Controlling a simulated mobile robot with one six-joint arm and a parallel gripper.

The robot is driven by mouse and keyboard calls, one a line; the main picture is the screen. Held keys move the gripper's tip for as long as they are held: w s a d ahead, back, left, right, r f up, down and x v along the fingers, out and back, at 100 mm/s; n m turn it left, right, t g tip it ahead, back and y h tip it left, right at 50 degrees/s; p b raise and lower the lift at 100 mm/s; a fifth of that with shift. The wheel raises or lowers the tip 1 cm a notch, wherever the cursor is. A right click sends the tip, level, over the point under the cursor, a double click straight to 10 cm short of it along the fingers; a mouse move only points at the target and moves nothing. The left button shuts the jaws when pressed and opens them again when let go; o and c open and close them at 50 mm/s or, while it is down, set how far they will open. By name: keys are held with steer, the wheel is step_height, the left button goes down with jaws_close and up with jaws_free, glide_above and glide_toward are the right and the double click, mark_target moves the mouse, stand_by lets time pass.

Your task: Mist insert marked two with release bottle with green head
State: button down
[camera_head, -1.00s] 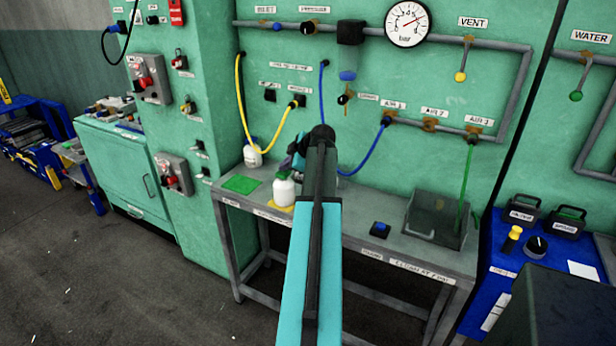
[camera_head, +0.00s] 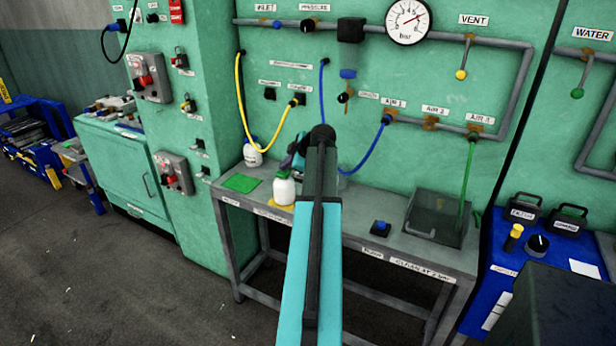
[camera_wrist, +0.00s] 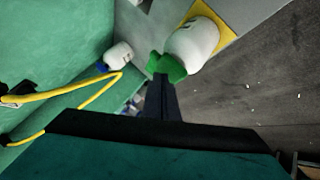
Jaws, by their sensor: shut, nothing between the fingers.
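The release bottle with green head (camera_head: 284,190) is white and stands upright on a yellow patch on the grey bench. In the wrist view its white body (camera_wrist: 193,42) and green head (camera_wrist: 170,67) lie just beyond my fingertips. My gripper (camera_wrist: 160,80) is shut and empty, its dark fingers overlapping the edge of the green head in the picture. I cannot tell whether they touch it. In the head view my arm hides most of the gripper. I cannot make out an insert marked two in either view.
A second white bottle (camera_head: 252,157) with a blue head (camera_wrist: 103,67) stands behind, near a yellow hose (camera_head: 240,100). A green mat (camera_head: 241,184) lies left on the bench. A black box with a blue button (camera_head: 380,229) and a dark open tray (camera_head: 433,234) are right.

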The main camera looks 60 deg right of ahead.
mark_target(286, 173)
stand_by(0.7)
steer(key=shift+r, duration=0.45)
steer(key=shift+r+p, duration=0.75)
steer(key=shift+r, duration=2.1)
